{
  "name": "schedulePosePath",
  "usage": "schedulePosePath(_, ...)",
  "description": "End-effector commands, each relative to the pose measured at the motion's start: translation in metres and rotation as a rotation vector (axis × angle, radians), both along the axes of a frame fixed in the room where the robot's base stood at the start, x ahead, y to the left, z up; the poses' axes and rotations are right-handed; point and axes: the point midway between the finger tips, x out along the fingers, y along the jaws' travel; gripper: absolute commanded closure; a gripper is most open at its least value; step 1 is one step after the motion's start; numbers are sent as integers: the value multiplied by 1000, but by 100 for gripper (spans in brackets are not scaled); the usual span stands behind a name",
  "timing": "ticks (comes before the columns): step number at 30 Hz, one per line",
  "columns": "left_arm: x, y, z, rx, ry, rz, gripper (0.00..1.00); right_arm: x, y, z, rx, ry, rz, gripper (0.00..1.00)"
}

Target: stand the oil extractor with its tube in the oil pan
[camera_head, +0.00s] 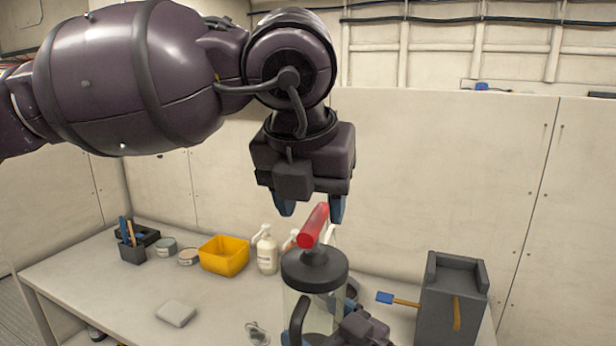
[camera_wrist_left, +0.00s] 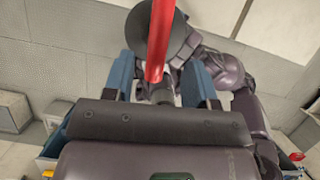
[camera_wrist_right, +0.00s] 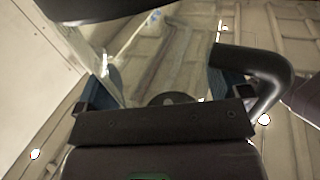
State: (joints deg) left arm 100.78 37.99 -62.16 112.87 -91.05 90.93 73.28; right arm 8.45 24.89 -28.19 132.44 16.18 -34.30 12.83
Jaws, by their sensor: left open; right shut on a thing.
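The oil extractor (camera_head: 315,270) has a clear cylinder, a black lid, a black side handle (camera_wrist_right: 255,65) and a red top grip (camera_head: 313,227). It looks upright. My right gripper (camera_head: 350,330) is shut on the extractor; in the right wrist view its fingers lie on either side of the clear body. My left gripper (camera_head: 311,208) is open just above the red grip. In the left wrist view, the red grip (camera_wrist_left: 160,40) runs between its fingers. A dark round rim (camera_head: 350,290), partly hidden behind the extractor, may be the oil pan. I cannot make out the tube.
The pale bench (camera_head: 110,290) holds a yellow bin (camera_head: 224,256), a white pump bottle (camera_head: 267,252), small tins (camera_head: 166,247), a tool holder (camera_head: 133,250) and a grey pad (camera_head: 176,313). A dark grey box (camera_head: 452,300) and a blue-tipped brush (camera_head: 386,298) are at right. The front-left bench is mostly clear.

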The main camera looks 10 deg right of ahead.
Motion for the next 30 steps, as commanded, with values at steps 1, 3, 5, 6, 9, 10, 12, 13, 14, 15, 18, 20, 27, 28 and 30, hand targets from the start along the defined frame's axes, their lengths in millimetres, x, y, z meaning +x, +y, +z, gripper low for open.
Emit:
schedulePosePath(1, 3, -1, -9, 1, 3, 0, 48, 0, 0, 2, 2, -4, 1, 53)
schedulePosePath(3, 7, -3, -19, 0, 3, 0, 48, 0, 0, 2, 2, -4, 1, 53)
schedulePosePath(5, 10, -5, -27, 2, 3, -1, 48, 0, 0, 2, 2, -4, 1, 53)
schedulePosePath(6, 11, -5, -32, 1, 3, -1, 48, 0, 0, 2, 2, -4, 1, 53)
schedulePosePath(9, 16, -7, -43, 0, 2, 0, 48, 0, 0, 2, 2, -4, 1, 53)
schedulePosePath(10, 17, -8, -45, 0, 2, 0, 48, 0, 0, 2, 2, -4, 1, 53)
schedulePosePath(12, 19, -9, -50, 0, 1, 0, 48, 0, 0, 2, 2, -4, 1, 53)
schedulePosePath(13, 20, -9, -52, 0, 1, 0, 48, 0, 0, 2, 2, -4, 1, 53)
schedulePosePath(14, 20, -9, -54, -1, 0, 0, 48, 0, 0, 2, 2, -4, 1, 53)
schedulePosePath(15, 21, -10, -55, -1, 0, 0, 48, 0, 0, 2, 2, -4, 1, 53)
schedulePosePath(18, 22, -10, -58, -2, 1, -1, 48, 0, 0, 2, 2, -4, 1, 53)
schedulePosePath(20, 22, -10, -58, -2, 1, -1, 48, 0, 0, 2, 2, -4, 1, 53)
schedulePosePath(27, 22, -10, -58, 0, 0, -1, 57, 0, 0, 2, 2, -4, 1, 53)
schedulePosePath(28, 22, -10, -58, 0, 0, -1, 62, 0, 0, 2, 2, -4, 1, 53)
schedulePosePath(30, 22, -10, -58, 0, 1, -1, 73, 0, 0, 2, 2, -4, 1, 53)
